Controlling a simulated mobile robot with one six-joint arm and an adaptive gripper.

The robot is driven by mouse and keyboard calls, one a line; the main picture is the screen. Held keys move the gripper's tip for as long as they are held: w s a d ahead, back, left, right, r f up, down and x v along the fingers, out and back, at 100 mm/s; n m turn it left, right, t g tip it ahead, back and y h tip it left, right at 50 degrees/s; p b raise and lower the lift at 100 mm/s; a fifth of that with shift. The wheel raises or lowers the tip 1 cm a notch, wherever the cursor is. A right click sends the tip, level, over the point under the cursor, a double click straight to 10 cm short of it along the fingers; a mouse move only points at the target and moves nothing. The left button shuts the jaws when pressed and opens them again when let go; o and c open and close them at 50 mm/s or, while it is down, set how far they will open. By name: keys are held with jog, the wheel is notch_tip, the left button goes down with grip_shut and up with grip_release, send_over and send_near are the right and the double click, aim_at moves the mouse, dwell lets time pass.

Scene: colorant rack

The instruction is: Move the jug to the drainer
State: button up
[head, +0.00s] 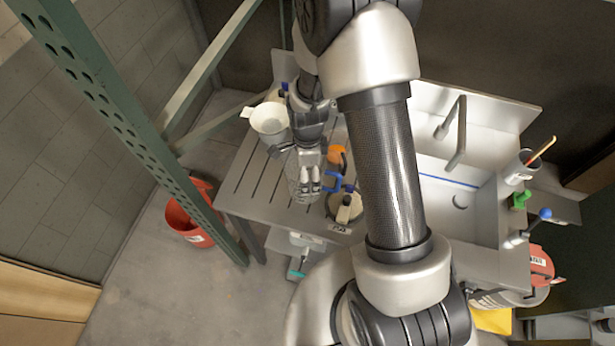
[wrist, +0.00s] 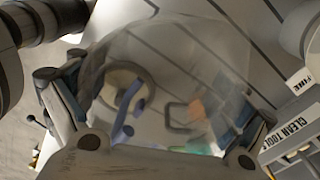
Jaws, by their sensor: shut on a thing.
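My gripper (head: 309,172) is over the grooved drainer (head: 246,190) left of the sink, shut on a clear jug (head: 296,188). In the wrist view the see-through jug (wrist: 185,62) fills the space between the two fingers (wrist: 150,118), and things behind show blurred through its wall. In the head view the gripper partly hides the jug. I cannot tell whether the jug's base touches the drainer.
A white pot (head: 268,119) stands at the drainer's back left. An orange-topped item (head: 337,154), blue-handled item (head: 332,181) and round tray (head: 345,213) are close right of the jug. A green post (head: 120,125) rises at left; the sink (head: 455,215) is right.

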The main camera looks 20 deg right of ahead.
jog(key=shift+f, duration=1.75)
jog(key=shift+f+b, duration=0.1)
jog(key=shift+b, duration=0.2)
jog(key=shift+f, duration=0.2)
jog(key=o, duration=0.7)
jog(key=shift+r, duration=0.1)
jog(key=shift+o, duration=0.3)
